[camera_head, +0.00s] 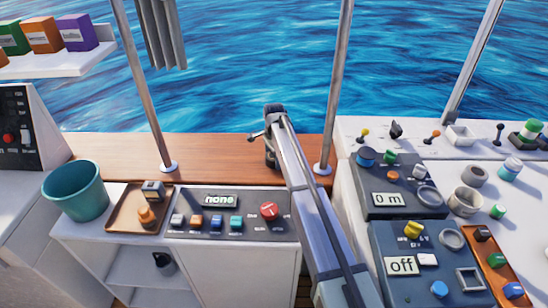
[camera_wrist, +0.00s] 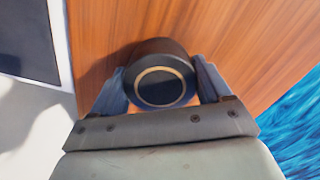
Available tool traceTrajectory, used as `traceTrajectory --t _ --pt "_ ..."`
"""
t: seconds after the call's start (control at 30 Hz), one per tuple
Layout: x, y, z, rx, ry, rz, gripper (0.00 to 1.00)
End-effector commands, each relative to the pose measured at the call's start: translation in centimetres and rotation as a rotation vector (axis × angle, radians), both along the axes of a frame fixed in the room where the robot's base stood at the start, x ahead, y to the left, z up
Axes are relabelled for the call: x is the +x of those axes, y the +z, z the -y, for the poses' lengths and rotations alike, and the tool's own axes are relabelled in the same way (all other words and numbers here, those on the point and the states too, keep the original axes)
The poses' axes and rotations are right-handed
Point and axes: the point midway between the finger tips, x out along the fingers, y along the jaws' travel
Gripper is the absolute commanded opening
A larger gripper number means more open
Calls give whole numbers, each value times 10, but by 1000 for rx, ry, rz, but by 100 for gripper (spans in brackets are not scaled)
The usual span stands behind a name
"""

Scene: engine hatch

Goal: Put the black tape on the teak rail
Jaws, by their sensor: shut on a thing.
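The black tape (camera_wrist: 160,55) is a dark roll with a thin tan ring on its near face, seen in the wrist view. My gripper (camera_wrist: 160,88) is shut on it, with one finger on each side. Behind the tape is the brown wood of the teak rail (camera_wrist: 235,40). I cannot tell whether the tape touches the wood. In the head view the teak rail (camera_head: 215,147) runs along the back under the window posts. My gripper (camera_head: 270,155) is over its middle stretch, and the arm hides most of the tape there.
Two metal posts (camera_head: 145,90) (camera_head: 337,90) rise from the rail on either side of my gripper. A teal bucket (camera_head: 75,190), a brown tray (camera_head: 122,213) and a button panel (camera_head: 190,236) lie in front. Several dials and knobs crowd the right consoles. Water lies beyond.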

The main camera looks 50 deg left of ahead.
Motion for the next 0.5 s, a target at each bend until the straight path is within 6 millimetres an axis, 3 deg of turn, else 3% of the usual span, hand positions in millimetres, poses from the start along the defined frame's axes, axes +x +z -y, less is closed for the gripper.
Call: traceTrajectory --t 0.07,0.1,0.33,0.5 --pt "0 -2 0 0 0 0 44" --pt "0 -2 0 0 0 0 79" --pt "0 -2 0 0 0 0 100" --pt "0 -2 0 0 0 0 100"
